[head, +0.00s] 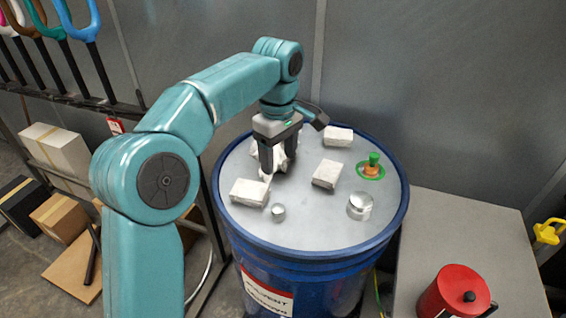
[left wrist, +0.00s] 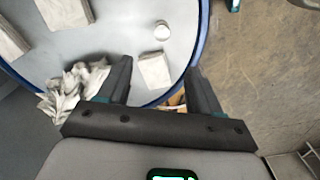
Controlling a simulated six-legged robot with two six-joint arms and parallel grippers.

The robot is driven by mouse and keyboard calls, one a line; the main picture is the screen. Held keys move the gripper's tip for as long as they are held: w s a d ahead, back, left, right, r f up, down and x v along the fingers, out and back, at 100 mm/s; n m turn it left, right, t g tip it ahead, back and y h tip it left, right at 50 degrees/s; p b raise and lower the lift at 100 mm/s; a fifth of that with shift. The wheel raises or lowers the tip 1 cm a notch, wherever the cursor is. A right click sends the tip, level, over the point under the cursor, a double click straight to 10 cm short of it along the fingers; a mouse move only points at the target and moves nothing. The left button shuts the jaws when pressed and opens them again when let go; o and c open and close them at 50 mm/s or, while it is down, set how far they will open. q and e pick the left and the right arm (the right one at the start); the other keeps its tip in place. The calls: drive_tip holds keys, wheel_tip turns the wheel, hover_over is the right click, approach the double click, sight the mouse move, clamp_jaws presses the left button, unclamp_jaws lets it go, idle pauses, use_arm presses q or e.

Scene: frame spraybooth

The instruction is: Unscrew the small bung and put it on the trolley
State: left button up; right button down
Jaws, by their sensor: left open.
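The small bung (head: 278,211) is a short silver cylinder on the grey lid of the blue drum (head: 330,237), near its front edge. In the left wrist view the small bung (left wrist: 161,30) lies beyond the fingertips, near the rim. A larger silver bung (head: 360,206) sits to its right. My left gripper (head: 277,160) is open and empty, above the lid and behind the small bung, apart from it. Its fingers show in the left wrist view (left wrist: 158,68) on either side of a white block. A grey flat top (head: 450,215) at right may be the trolley. My right gripper is not in view.
White blocks (head: 249,192) (head: 326,174) (head: 338,137) lie on the lid, one close beside the small bung. A crumpled white rag (left wrist: 72,88) lies by the left finger. A green-and-orange fitting (head: 371,168) stands at the lid's right. A red can (head: 455,291) is on the grey top.

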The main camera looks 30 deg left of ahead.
sight(277, 208)
use_arm(q)
wheel_tip(277, 208, down, 15)
drive_tip(key=shift+s+a+f, duration=0.1)
drive_tip(key=shift+s+f, duration=0.05)
drive_tip(key=shift+f, duration=0.05)
drive_tip(key=shift+s+f, duration=0.25)
drive_tip(key=shift+f, duration=0.05)
drive_tip(key=shift+w, duration=0.1)
